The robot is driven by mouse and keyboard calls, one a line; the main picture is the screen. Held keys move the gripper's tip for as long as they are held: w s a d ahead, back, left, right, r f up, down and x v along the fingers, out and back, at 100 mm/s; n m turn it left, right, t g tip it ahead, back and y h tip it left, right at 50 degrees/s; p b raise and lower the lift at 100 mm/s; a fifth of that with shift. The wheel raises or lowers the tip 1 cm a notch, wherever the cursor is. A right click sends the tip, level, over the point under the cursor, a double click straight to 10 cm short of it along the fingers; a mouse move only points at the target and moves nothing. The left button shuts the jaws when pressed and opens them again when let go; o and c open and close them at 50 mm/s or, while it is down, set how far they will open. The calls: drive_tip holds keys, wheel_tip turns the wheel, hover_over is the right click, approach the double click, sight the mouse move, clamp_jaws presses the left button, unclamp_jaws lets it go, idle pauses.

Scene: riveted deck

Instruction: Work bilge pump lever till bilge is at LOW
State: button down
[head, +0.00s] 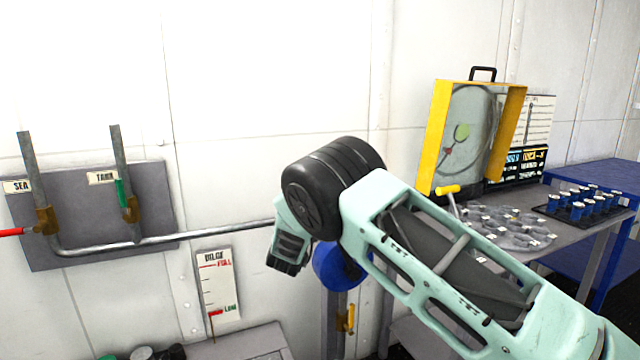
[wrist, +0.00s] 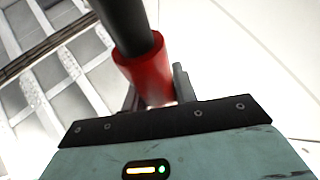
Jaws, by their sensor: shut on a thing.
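In the wrist view, my gripper (wrist: 156,92) is shut on the red grip (wrist: 143,72) of the pump lever, a black bar (wrist: 122,18) that runs up out of the picture. A finger shows on each side of the grip. In the head view my arm covers the middle, and neither the lever nor the fingers can be made out. The bilge gauge (head: 214,272) on the wall is a white plate with FULL at the top and LOW at the bottom. Its red pointer (head: 216,313) is at the bottom, beside the LOW mark.
A grey valve panel (head: 75,230) with SEA and TANK labels and pipes is on the left wall. A blue round part (head: 335,268) shows behind my wrist. At right, a bench carries a yellow open case (head: 441,135) and blue cans (head: 577,209).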

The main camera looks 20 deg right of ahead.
drive_tip(key=c, duration=1.1)
unclamp_jaws()
drive_tip(key=shift+f, duration=0.1)
drive_tip(key=b+v, duration=0.2)
drive_tip(key=v, duration=1.5)
drive_tip(key=shift+s+a+f, duration=0.1)
drive_tip(key=shift+s, duration=0.05)
